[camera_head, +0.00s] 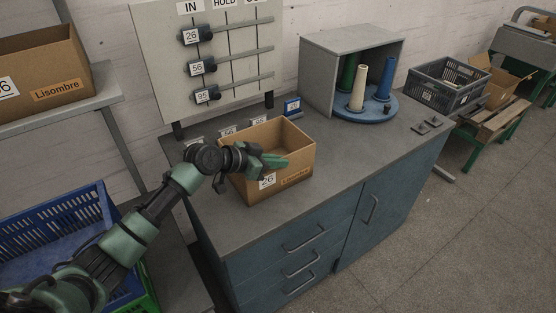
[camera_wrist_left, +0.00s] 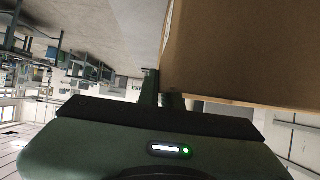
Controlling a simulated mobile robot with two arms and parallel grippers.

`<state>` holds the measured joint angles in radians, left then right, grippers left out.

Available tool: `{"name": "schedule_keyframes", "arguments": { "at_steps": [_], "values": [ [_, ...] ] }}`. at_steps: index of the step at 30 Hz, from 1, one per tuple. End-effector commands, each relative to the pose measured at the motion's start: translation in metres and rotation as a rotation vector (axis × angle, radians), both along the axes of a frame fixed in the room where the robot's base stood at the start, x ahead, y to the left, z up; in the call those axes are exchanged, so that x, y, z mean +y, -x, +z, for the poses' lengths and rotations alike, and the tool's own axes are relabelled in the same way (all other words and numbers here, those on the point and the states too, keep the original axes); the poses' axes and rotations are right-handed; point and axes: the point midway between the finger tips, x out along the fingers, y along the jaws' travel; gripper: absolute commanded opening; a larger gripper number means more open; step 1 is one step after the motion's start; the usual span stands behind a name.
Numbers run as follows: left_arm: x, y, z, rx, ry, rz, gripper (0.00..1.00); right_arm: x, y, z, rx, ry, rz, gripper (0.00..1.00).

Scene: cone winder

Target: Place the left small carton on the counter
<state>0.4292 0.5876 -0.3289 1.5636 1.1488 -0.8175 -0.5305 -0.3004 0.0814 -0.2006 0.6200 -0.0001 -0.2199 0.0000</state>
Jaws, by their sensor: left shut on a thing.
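A small open-topped brown carton (camera_head: 296,182) with a "26" label and a "Lisombre" tag is at the left part of the grey counter (camera_head: 345,170). My left gripper (camera_head: 275,161) reaches it from the left and is shut on it near its upper rim. In the left wrist view the carton (camera_wrist_left: 240,50) fills the upper right, close against the gripper (camera_wrist_left: 165,100). I cannot tell whether the carton's base touches the counter. The fingertips are partly hidden by the carton in the left wrist view. My right gripper is not in view.
A board with sliding tags (camera_head: 208,60) stands behind the carton. A grey open cubby (camera_head: 325,75) with coloured cones on a blue turntable (camera_head: 372,108) stands to the right. Another carton (camera_head: 45,75) sits on a left shelf. A blue crate (camera_head: 60,235) is lower left.

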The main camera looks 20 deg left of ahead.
Motion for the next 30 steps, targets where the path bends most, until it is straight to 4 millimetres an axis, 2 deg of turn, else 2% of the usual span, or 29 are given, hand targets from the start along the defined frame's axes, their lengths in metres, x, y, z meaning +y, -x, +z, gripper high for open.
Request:
{"name": "schedule_keyframes", "arguments": {
  "at_steps": [7,9,10,22,26,30],
  "values": [
    [0.0,0.0,-0.003,-0.002,0.0,0.0,0.0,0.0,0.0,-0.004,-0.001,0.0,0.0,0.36],
    [0.0,0.0,-0.002,0.0,0.0,0.001,0.22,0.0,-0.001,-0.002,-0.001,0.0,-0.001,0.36],
    [0.0,0.0,-0.002,0.0,0.0,0.001,0.27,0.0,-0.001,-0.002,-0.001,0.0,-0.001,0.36],
    [0.002,0.001,0.002,-0.001,-0.001,0.001,0.27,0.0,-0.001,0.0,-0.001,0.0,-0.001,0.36],
    [0.014,0.015,0.009,-0.003,-0.005,0.002,0.27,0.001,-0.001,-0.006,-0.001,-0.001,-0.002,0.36],
    [0.03,0.036,0.023,-0.002,-0.006,0.001,0.27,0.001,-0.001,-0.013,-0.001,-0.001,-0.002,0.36]
  ]
}}
